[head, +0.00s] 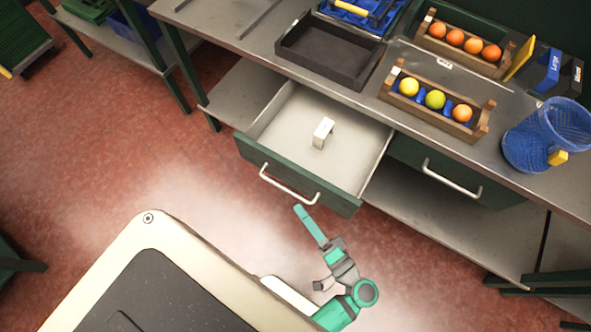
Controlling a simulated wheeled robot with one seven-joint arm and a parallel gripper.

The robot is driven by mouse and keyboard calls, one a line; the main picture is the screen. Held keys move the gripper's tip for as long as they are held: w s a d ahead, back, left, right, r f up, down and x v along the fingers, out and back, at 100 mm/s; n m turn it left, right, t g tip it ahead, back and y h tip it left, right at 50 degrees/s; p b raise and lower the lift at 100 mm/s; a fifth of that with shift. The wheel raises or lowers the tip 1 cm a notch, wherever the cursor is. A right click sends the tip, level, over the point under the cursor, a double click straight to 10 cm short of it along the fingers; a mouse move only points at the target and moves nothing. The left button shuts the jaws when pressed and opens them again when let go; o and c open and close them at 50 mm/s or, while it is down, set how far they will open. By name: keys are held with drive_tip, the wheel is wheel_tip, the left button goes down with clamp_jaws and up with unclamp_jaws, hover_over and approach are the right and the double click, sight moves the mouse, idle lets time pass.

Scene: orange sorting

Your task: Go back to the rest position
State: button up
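My arm, teal and grey, is at the bottom centre of the head view, beside my pale base and in front of an open drawer. My gripper (322,284) appears as small grey parts near the teal joint, over the floor and apart from the furniture. It is too small to tell whether its fingers are open or shut, and I see no object in it. The open drawer (352,165) is pulled out of the bench, with a small white block-like item (323,132) inside.
The closed drawer (455,170) is to the right. The red floor (120,150) at left is clear. A green crate (22,40) stands far left.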

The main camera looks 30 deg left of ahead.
drive_tip(key=shift+s+d, duration=0.15)
drive_tip(key=shift+d, duration=0.3)
drive_tip(key=shift+a+f, duration=0.1)
